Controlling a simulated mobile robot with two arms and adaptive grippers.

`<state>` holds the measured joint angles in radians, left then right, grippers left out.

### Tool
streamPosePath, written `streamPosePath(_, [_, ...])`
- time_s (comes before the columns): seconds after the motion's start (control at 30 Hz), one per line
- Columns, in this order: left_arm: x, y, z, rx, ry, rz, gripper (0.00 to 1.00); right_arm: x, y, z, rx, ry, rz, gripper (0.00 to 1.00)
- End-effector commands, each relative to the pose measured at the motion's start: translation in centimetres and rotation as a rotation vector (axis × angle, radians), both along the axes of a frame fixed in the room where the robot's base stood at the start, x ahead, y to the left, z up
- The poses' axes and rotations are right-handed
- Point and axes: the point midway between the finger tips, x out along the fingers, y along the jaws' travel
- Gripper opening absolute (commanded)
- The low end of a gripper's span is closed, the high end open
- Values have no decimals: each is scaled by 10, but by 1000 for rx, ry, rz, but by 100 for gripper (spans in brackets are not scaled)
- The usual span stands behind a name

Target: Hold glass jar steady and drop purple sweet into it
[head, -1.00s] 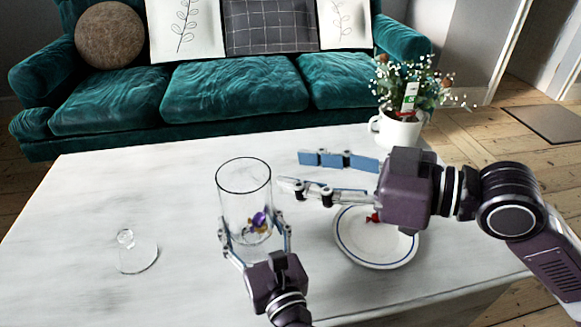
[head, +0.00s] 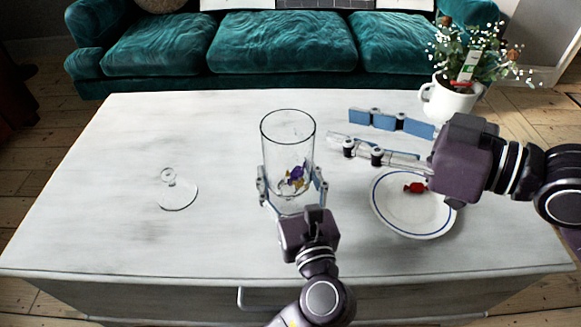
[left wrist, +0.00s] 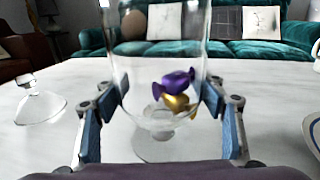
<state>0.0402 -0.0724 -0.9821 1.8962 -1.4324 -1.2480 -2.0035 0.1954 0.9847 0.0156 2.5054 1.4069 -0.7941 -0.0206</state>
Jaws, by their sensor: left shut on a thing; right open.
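The clear glass jar (head: 288,140) stands upright on the white table, open at the top. My left gripper (head: 292,188) is shut around its lower part, with one finger on each side. The purple sweet (head: 296,173) is inside the jar, low down, and also shows in the left wrist view (left wrist: 178,79). A gold sweet (left wrist: 176,102) lies just under it in the jar. My right gripper (head: 370,135) is open and empty, to the right of the jar, its fingers pointing left.
A white plate (head: 425,229) with a blue ring holds a red sweet (head: 414,188) at the right. A glass lid (head: 178,195) lies at the left. A white mug with flowers (head: 450,101) stands at the back right. The table's left side is mostly clear.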

Motion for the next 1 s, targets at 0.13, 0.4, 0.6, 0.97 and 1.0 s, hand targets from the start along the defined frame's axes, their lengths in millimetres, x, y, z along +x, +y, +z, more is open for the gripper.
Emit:
streamPosePath(0.13, [0,0,-1,2,3,1,21,0,0,0,0,0,0,43])
streamPosePath(0.4, [0,0,-1,2,3,1,74,0,0,0,0,0,0,43])
streamPosePath(0.6, [0,0,-1,1,1,0,85,0,0,0,0,0,0,43])
streamPosePath(0.97, [-16,-4,-1,-1,4,-1,85,0,0,0,0,0,0,43])
streamPosePath(1.0, [-23,-6,-1,-1,3,-2,85,0,0,0,0,0,0,43])
